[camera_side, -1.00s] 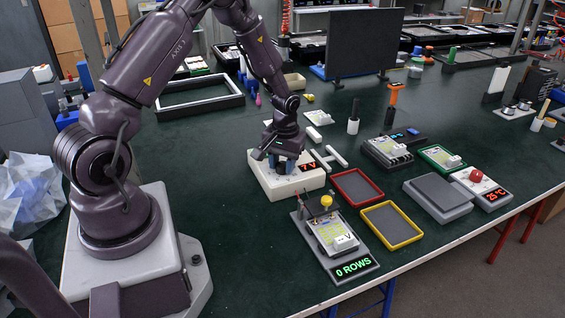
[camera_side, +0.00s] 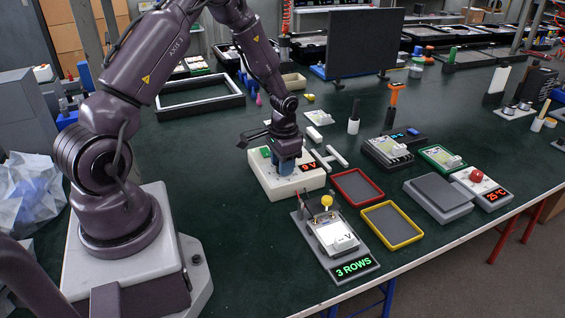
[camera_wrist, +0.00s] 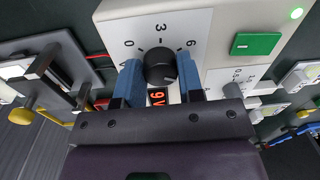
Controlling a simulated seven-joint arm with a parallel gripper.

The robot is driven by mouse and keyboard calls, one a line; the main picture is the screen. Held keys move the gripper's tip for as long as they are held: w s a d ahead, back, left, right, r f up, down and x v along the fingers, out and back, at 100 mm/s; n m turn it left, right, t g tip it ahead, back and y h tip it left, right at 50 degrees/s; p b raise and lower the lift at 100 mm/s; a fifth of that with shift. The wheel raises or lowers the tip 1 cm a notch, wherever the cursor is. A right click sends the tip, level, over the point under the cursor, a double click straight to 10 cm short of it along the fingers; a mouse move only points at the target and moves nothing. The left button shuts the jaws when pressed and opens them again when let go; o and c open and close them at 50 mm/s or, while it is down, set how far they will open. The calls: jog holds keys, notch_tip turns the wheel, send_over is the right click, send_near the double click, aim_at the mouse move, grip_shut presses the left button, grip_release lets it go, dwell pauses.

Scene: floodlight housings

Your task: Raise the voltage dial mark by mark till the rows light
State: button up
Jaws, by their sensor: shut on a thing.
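The white supply box (camera_side: 257,181) stands on the green table under my gripper, and its red display (camera_side: 308,166) reads 9 V. In the wrist view my gripper (camera_wrist: 160,82) has its blue fingers on either side of the black voltage dial (camera_wrist: 160,64), shut on it. Marks 0, 3 and 6 show around the dial; any further mark is hidden. The test stand (camera_side: 312,247) with a yellow knob holds a white-framed panel (camera_side: 335,234). Its green display (camera_side: 354,267) reads 3 ROWS.
A red tray (camera_side: 356,187) and a yellow tray (camera_side: 391,224) lie right of the box. A grey block (camera_side: 438,196) and a 25 °C unit with a red knob (camera_side: 482,186) stand farther right.

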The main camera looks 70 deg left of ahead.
dwell(0.4)
jog(key=o, duration=0.9)
jog(key=shift+r, duration=0.1)
jog(key=r, duration=1.2)
jog(key=shift+d+r, duration=0.35)
jog(key=shift+r, duration=0.05)
